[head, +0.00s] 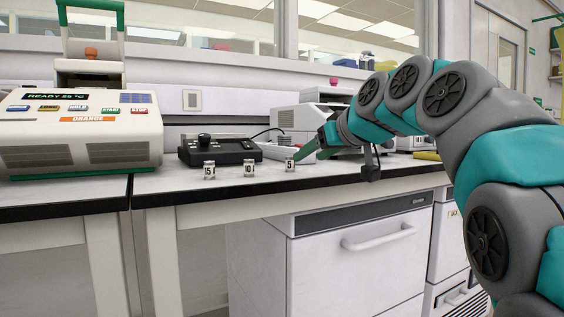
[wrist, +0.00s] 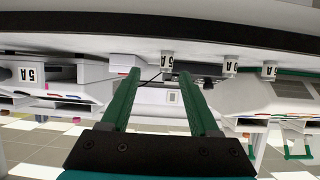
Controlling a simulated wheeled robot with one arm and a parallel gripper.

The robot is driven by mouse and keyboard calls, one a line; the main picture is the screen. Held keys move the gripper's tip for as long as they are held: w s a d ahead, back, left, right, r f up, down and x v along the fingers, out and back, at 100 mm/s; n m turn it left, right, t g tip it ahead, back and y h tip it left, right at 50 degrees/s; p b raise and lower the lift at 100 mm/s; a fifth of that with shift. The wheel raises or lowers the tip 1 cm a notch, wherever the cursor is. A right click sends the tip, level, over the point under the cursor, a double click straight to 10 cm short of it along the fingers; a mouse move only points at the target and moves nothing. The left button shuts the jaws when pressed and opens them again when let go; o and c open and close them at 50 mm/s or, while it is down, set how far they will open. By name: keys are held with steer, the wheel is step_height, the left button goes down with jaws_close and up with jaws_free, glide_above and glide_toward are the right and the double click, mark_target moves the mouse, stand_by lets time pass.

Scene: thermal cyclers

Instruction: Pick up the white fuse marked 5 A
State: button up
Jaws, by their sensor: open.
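The white fuse marked 5 (head: 290,165) stands upright near the bench's front edge, rightmost of three small fuses in the head view. In the upside-down wrist view, a fuse marked A (wrist: 167,60) shows between my finger lines, just beyond the tips; its number is hard to read. My gripper (head: 306,153) has green fingers and is open and empty. In the head view its tips appear close to the 5 fuse, at its upper right. The wrist view shows the fingers apart (wrist: 160,74). Contact with the fuse is not visible.
Fuses marked 15 (head: 209,170) and 10 (head: 249,168) stand to the left. Another label reading 5 A (wrist: 30,74) shows at the wrist view's left. A black control box (head: 219,150) sits behind the fuses. A thermal cycler (head: 80,135) stands at left.

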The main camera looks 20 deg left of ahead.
mark_target(290, 159)
steer(key=a, duration=0.1)
steer(key=w+a, duration=0.1)
steer(key=shift+w+a+r, duration=0.2)
steer(key=shift+w+a, duration=0.1)
steer(key=shift+s+a+p+x, duration=0.1)
steer(key=shift+p+x, duration=0.05)
steer(key=shift+x, duration=1.35)
steer(key=shift+s+a+p+x, duration=0.1)
steer(key=shift+a+p+x, duration=0.05)
steer(key=shift+x, duration=1.3)
steer(key=shift+r, duration=0.1)
steer(key=shift+c, duration=0.4)
jaws_close()
